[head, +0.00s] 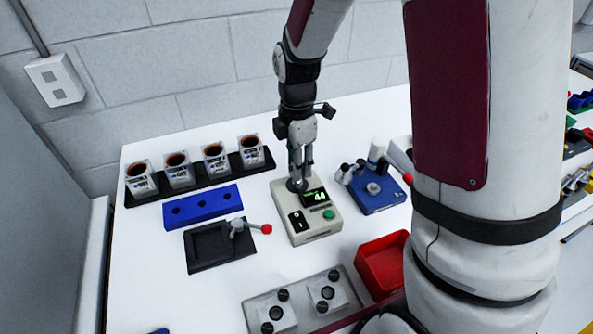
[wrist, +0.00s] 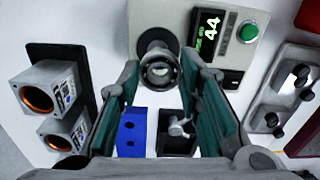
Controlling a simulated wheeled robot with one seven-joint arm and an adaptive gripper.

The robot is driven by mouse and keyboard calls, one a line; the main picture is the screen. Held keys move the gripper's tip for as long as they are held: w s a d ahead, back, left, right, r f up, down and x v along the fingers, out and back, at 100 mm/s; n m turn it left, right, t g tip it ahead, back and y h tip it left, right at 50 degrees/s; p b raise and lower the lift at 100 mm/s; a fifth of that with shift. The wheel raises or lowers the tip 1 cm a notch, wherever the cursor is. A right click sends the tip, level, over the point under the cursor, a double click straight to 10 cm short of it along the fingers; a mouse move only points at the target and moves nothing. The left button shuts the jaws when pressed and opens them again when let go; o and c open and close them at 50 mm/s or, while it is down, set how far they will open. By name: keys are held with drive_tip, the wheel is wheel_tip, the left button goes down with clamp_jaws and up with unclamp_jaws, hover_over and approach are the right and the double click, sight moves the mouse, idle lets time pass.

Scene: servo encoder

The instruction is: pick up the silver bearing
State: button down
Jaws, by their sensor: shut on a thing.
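The silver bearing (wrist: 160,72) is a small metal ring between my fingertips in the wrist view. My gripper (wrist: 162,68) is shut on it, with one green-padded finger on each side. In the head view my gripper (head: 298,178) points down over the back of the beige device (head: 318,224), which has a green display reading 44. A dark round seat (wrist: 153,41) on the device shows just beyond the bearing in the wrist view. I cannot tell whether the bearing touches it. The bearing cannot be made out in the head view.
A blue block with holes (head: 203,206) and a black fixture with a red-knobbed lever (head: 216,250) are left of the device. Several motor housings stand in a black rack (head: 146,197) behind. A blue press (head: 379,196) and red bin (head: 382,263) are at right.

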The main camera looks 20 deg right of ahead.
drive_tip(key=s+r+p, duration=0.1)
drive_tip(key=s+p, duration=0.1)
drive_tip(key=s, duration=1.4)
drive_tip(key=shift+r, duration=0.25)
